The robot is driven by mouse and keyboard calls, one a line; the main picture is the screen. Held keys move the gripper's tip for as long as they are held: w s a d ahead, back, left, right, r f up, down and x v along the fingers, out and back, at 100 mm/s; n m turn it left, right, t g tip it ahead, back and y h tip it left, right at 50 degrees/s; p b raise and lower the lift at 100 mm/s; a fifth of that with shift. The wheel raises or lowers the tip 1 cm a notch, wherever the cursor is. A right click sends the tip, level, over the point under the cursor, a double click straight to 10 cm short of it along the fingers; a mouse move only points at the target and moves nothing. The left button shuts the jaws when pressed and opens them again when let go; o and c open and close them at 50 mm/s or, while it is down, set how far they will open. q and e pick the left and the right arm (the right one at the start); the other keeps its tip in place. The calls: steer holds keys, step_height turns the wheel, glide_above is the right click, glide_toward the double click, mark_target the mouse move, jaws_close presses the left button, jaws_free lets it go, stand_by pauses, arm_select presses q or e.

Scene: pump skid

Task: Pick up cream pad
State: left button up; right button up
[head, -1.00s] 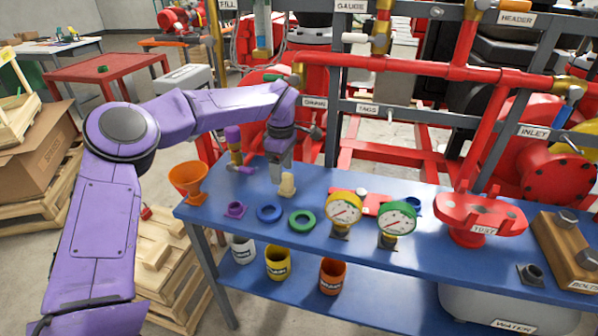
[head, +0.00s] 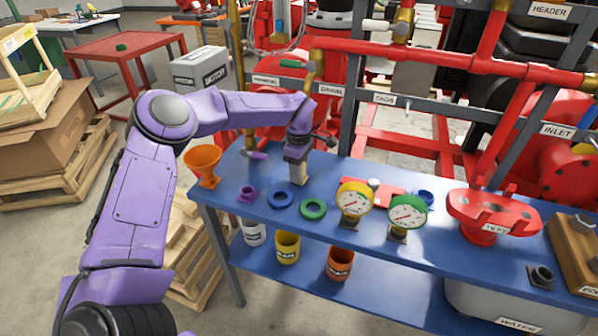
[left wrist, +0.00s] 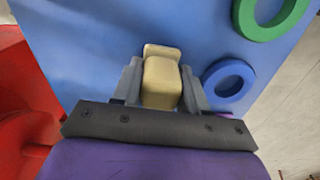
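The cream pad (head: 300,174) stands on the blue bench top, behind the blue ring and the green ring. In the left wrist view the pad (left wrist: 161,82) shows as a cream block with a raised far end. My left gripper (head: 298,168) points down over it. The left wrist view shows one grey finger of my left gripper (left wrist: 161,86) on each side of the pad, close against its sides. I cannot tell whether the fingers press on it or a thin gap is left. My right gripper is not in view.
A blue ring (head: 281,188), a green ring (head: 313,199) and a purple fitting (head: 247,194) lie nearby. An orange funnel (head: 203,161) stands at the bench's left end. Two gauges (head: 355,198) stand to the right. Red pipework and a grey frame (head: 345,110) rise behind the bench.

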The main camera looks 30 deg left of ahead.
arm_select(q)
steer(key=c, duration=0.4)
steer(key=shift+w+r, duration=0.1)
steer(key=shift+r, duration=0.45)
steer(key=s+d+r+b, duration=0.1)
steer(key=s+d+r, duration=0.1)
steer(key=s+r, duration=0.2)
steer(key=s+d+r+b, duration=0.1)
steer(key=s+d+r, duration=0.2)
steer(key=r, duration=0.1)
steer(key=s+d+r+b, duration=0.1)
steer(key=s+d+r, duration=0.2)
steer(key=s+r, duration=0.1)
steer(key=shift+s+b, duration=0.3)
steer(key=shift+b, duration=0.05)
